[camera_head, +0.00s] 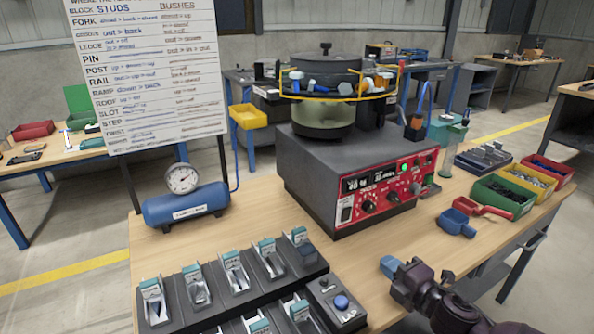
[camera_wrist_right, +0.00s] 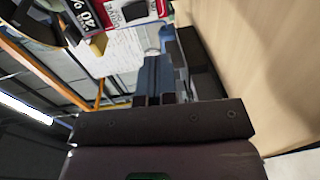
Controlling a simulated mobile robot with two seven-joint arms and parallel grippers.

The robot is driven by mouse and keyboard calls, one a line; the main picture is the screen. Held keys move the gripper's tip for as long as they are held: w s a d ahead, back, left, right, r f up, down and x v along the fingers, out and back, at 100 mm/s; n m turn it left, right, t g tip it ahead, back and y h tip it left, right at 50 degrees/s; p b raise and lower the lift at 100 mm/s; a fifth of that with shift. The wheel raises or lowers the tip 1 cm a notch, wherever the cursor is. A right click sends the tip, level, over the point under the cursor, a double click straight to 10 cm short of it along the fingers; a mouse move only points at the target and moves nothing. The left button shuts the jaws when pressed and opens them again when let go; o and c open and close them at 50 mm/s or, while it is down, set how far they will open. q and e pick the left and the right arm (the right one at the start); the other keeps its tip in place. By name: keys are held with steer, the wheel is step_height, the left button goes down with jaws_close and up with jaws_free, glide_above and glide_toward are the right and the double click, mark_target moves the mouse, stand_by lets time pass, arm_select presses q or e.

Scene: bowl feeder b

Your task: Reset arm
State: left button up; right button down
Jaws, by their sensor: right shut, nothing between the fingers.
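My right gripper (camera_head: 389,266) is over the front right of the wooden table (camera_head: 250,212), left of the blue scoop. Its bluish fingers are shut with nothing between them. In the right wrist view the closed fingers (camera_wrist_right: 160,78) point away from the camera, with the table surface to their right. The right arm comes in from the lower right. My left gripper is not in view.
The bowl feeder (camera_head: 300,160) with its red control panel stands mid-table. A blue air tank (camera_head: 186,208) is left, slotted dark trays (camera_head: 240,285) lie in front, and a blue scoop (camera_head: 455,222) and parts bins (camera_head: 503,195) are right. Bare table lies between panel and gripper.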

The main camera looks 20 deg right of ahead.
steer(key=shift+s+f, duration=0.15)
steer(key=s+a+f+m+g+h, duration=0.25)
steer(key=s+f+m+g, duration=0.2)
steer(key=s+m, duration=0.3)
steer(key=s+a+f+m+g+h, duration=0.1)
steer(key=s+f+m+g+h, duration=0.35)
steer(key=s, duration=0.45)
steer(key=s+a+f+m+g+y, duration=0.1)
steer(key=s+a+m+g+y, duration=0.55)
steer(key=s, duration=0.75)
steer(key=w+a+f+t+p, duration=0.2)
steer(key=w+t+p, duration=0.2)
steer(key=w+t, duration=0.5)
steer(key=shift+w+a+n+h+p, duration=0.15)
steer(key=shift+w+n+h+p, duration=0.25)
steer(key=shift+w, duration=0.2)
